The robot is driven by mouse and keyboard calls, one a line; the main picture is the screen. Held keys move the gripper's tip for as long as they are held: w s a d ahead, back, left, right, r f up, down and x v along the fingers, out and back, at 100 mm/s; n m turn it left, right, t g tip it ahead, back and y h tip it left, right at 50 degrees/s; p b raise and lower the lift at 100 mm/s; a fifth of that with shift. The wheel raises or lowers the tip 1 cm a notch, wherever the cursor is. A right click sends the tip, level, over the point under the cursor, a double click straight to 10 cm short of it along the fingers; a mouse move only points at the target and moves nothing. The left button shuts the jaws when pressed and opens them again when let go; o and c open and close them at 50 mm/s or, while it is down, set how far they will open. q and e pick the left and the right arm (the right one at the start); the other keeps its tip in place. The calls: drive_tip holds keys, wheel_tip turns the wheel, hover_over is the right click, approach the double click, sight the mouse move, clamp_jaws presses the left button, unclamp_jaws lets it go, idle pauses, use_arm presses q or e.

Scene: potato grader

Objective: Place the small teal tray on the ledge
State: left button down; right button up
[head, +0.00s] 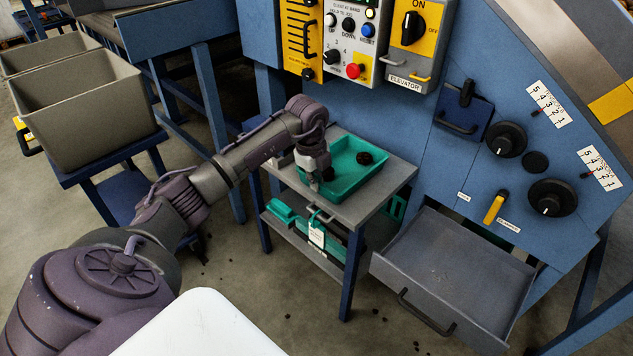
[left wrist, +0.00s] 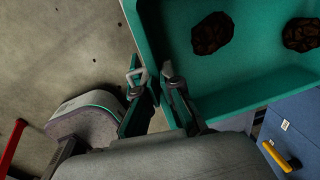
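The small teal tray (head: 345,187) is at the grey-topped stand (head: 385,190) in the head view, with dark lumps inside. In the left wrist view the tray (left wrist: 255,82) fills the upper right, with two dark lumps in it. My left gripper (head: 314,184) is at the tray's near left side. In the left wrist view my left gripper's fingers (left wrist: 156,84) straddle the tray wall and look closed on it. I cannot tell whether the tray rests on the stand or hangs just above it. No surface is marked as the ledge. My right gripper is out of view.
More teal items (head: 283,209) and a white tag (head: 316,234) are on the stand's lower shelf. An open grey drawer (head: 455,265) juts out at right. The blue machine panel (head: 410,125) rises behind. Grey bins (head: 85,110) stand at left.

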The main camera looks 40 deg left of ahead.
use_arm(q)
drive_tip(key=shift+r, duration=0.15)
drive_tip(key=c, duration=1.3)
unclamp_jaws()
